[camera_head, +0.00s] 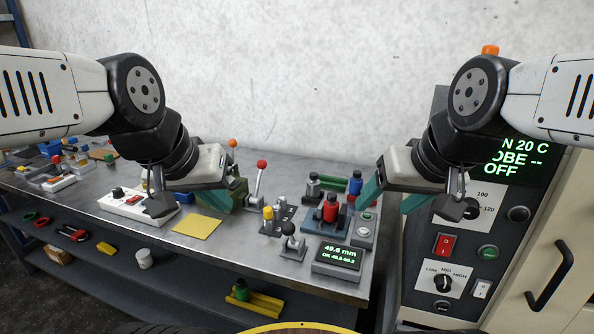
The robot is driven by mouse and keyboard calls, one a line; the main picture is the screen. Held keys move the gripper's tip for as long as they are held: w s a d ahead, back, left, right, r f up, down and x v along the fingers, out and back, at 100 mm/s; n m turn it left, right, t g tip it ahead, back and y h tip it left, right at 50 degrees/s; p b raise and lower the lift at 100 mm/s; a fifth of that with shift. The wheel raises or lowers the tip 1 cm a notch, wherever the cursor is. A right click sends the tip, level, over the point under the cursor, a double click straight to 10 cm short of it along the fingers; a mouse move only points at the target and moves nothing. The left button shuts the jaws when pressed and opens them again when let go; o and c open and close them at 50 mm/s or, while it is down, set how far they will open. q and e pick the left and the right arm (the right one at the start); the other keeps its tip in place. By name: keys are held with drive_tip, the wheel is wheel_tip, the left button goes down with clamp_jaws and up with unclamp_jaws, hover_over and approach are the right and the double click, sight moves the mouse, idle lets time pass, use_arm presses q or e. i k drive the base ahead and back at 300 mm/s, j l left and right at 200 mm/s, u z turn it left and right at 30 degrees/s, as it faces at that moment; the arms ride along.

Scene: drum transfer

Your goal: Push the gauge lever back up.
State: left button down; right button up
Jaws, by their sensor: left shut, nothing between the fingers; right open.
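The gauge's display box (337,258) stands at the front right of the bench and reads 49.6 mm, with an OK range below. Left of it is a small grey stand with a black-knobbed lever (289,235). A taller red-knobbed lever (259,178) stands farther back; I cannot tell for sure which lever belongs to the gauge. My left gripper (222,200) is shut and empty, above the bench left of the red-knobbed lever. My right gripper (392,200) is open and empty at the bench's right end, right of the fixtures. Neither visibly touches a lever.
A red cylinder (331,209) stands on a blue fixture behind the display. A yellow-knobbed fixture (268,220) is close to the black-knobbed lever. A yellow pad (197,226) and white switch box (134,205) lie left. A control cabinet (462,235) stands right.

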sight(288, 228)
drive_tip(key=k+j, duration=0.1)
drive_tip(key=k, duration=0.5)
drive_tip(key=k+j, duration=0.15)
drive_tip(key=k, duration=0.4)
